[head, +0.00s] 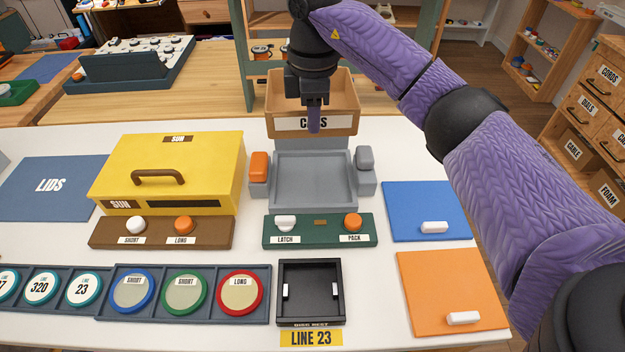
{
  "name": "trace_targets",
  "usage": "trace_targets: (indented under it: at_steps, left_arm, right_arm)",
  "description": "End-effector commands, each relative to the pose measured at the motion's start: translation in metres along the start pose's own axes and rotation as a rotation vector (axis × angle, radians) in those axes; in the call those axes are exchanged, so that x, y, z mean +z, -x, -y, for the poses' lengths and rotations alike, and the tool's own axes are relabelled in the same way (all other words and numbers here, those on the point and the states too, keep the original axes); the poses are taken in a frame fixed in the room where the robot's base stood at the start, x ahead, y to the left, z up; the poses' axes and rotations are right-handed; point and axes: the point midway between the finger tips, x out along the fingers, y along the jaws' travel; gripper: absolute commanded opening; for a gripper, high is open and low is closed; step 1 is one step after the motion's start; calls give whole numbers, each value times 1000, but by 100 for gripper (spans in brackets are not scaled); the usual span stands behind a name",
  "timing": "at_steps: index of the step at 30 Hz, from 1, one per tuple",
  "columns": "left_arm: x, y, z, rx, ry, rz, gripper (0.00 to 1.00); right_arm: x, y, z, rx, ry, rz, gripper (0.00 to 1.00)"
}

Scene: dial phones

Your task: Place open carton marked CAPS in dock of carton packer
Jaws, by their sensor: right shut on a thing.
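The open tan carton (346,108) has a white label on its front wall. A finger hides the label's middle letters; a C and an S show. My right gripper (314,118) is shut on the carton's front wall, pointing down from above. The carton packer's grey dock (313,180) is empty, with a flat floor and low rims. In the head view the carton appears just beyond the dock's back edge; I cannot tell its height above the table. My left gripper is out of view.
An orange block (259,167) and a grey block (364,158) flank the dock. In front is a green panel (320,232) with LATCH and PACK controls. A yellow SUN case (172,172) stands left. Blue (425,205) and orange (445,285) plates lie right.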

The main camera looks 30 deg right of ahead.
Motion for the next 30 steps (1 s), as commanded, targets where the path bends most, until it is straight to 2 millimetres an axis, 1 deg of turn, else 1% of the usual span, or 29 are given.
trace_targets:
  at_steps: [2, 5, 6, 9, 12, 17, 20, 21, 23, 24, 30]
  left_arm:
    - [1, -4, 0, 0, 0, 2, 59]
    - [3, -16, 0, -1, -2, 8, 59]
    - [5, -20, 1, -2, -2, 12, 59]
    - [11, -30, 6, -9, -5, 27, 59]
    - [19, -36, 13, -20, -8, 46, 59]
    - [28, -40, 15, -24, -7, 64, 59]
    - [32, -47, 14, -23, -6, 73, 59]
    - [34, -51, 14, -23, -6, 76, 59]
    - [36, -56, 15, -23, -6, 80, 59]
    - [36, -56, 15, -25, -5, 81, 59]
    - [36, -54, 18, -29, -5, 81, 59]
  right_arm:
    - [0, -12, 0, -4, -31, 2, 0]
    - [1, -47, 0, -8, -39, 4, 0]
    - [1, -63, 0, -9, -38, 5, 0]
    - [1, -98, 0, -8, -37, 4, 0]
    - [1, -120, 0, -5, -36, 3, 0]
    - [0, -137, 0, -3, -34, 2, 0]
    - [1, -158, 1, -5, -34, 3, 0]
    - [0, -168, 1, -6, -34, 2, 0]
    - [1, -180, 1, -5, -34, 2, 0]
    - [0, -183, 0, -3, -34, 2, 0]
    - [1, -180, 0, -1, -34, 1, 0]
